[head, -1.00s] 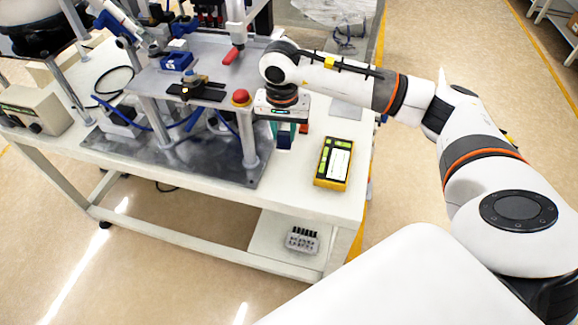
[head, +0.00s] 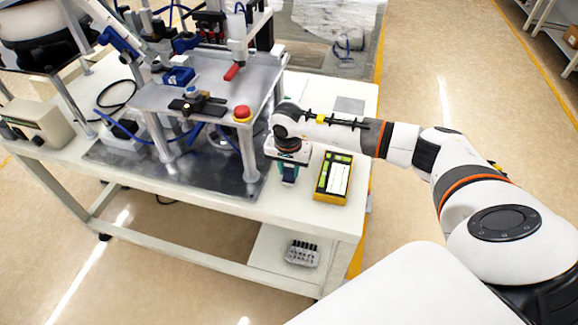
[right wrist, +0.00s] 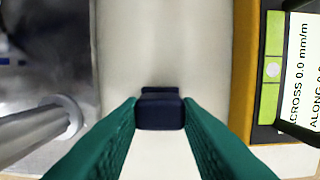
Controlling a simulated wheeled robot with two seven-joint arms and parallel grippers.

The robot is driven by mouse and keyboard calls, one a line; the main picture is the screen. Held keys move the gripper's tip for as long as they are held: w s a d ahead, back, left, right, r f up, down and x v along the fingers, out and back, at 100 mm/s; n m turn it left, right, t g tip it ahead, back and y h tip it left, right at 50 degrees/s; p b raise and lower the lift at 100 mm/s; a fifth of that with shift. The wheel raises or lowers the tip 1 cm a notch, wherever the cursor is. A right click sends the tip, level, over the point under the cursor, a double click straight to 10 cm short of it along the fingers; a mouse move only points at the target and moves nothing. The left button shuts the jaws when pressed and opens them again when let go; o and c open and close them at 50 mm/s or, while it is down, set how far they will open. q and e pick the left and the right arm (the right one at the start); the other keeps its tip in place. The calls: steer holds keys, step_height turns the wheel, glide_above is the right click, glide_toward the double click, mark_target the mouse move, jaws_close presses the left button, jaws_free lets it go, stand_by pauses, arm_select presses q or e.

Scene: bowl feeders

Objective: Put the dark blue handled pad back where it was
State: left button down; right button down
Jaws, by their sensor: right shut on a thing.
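My right gripper (head: 289,172) is shut on the dark blue handled pad (right wrist: 160,108). In the right wrist view its green fingers (right wrist: 160,115) close on the pad from both sides, and white tabletop shows around it. In the head view the pad (head: 288,181) is a small dark block under the gripper, between the metal base plate and the yellow level instrument (head: 334,178). I cannot tell whether the pad touches the tabletop. My left gripper is not in view.
The metal fixture (head: 205,90) with a red button (head: 242,113) stands just left of the gripper. Its base plate (head: 190,180) covers much of the white table (head: 215,205). A bare strip of tabletop lies between plate and instrument. A small grey rack (head: 302,252) sits on the lower shelf.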

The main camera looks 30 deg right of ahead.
steer(key=shift+f, duration=0.2)
steer(key=c, duration=1.1)
jaws_free()
steer(key=shift+o, duration=0.2)
steer(key=shift+r, duration=0.1)
steer(key=shift+r, duration=0.45)
step_height(320, 180, up, 11)
steer(key=s+a+b, duration=0.1)
steer(key=b, duration=0.1)
steer(key=shift+r, duration=0.15)
